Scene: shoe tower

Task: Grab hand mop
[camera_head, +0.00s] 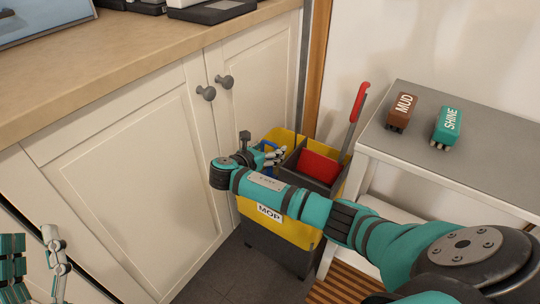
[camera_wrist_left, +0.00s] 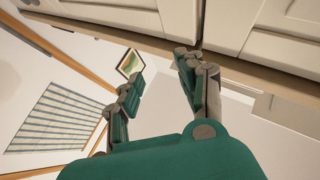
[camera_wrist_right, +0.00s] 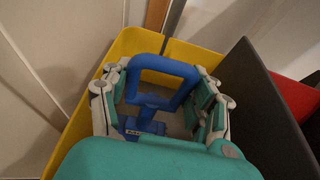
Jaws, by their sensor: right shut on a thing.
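The hand mop, a blue piece with a squared loop handle (camera_wrist_right: 163,72), stands inside a yellow bucket (camera_wrist_right: 75,135). In the head view a bit of its blue (camera_head: 267,146) shows beside my right gripper (camera_head: 272,155). In the right wrist view my right gripper (camera_wrist_right: 162,92) has its fingers on either side of the blue handle and is shut on it. My left gripper (camera_head: 58,262) is at the lower left of the head view. Its fingers are apart and empty in the left wrist view (camera_wrist_left: 160,78).
The bucket, labelled MOP (camera_head: 269,212), stands between the white cabinet (camera_head: 130,170) and a grey-topped bench (camera_head: 475,125). Its dark compartment holds a red dustpan-like piece (camera_head: 318,166) and a red-handled tool (camera_head: 358,102). Brown MUD (camera_head: 402,108) and green SHINE (camera_head: 446,126) brushes lie on the bench.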

